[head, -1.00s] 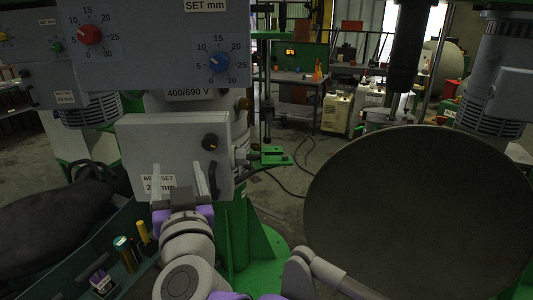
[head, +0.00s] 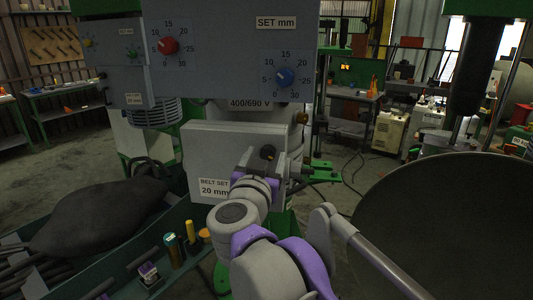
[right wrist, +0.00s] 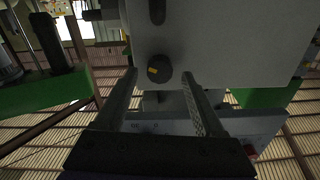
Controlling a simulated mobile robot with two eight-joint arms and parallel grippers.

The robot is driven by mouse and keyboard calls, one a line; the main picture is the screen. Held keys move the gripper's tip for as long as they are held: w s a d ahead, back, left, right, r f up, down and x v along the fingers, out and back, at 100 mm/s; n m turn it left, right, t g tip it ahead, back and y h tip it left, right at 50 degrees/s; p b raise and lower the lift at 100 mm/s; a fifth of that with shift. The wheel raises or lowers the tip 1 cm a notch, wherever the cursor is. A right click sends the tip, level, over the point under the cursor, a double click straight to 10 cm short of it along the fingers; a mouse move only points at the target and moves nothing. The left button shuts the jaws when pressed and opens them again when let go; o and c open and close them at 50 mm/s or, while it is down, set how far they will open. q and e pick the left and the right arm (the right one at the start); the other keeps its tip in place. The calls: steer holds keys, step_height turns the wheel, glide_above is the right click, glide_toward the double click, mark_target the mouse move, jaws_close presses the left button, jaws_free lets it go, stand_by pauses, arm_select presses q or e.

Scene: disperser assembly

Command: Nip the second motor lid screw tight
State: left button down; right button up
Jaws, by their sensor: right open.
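The grey motor lid (head: 215,145) is a flat box-shaped cover with a "BELT SET 20 mm" label, in the middle of the head view. A black round screw knob (head: 268,152) sits at its upper right. In the right wrist view the knob (right wrist: 157,68) has a yellow mark and lies between my fingertips. My right gripper (right wrist: 158,80) is open, one finger on each side of the knob; I cannot tell whether they touch it. In the head view my right gripper (head: 254,163) is partly hidden by its own wrist. My left gripper is not in view.
A control panel with a red dial (head: 168,45) and a blue dial (head: 284,77) hangs above the lid. A large dark round disc (head: 450,225) fills the lower right. A green-edged tray with a black sack (head: 105,210) and small cylinders (head: 175,250) lies at lower left.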

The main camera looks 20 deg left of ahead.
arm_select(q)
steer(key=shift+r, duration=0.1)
arm_select(e)
steer(key=shift+w, duration=0.45)
jaws_close()
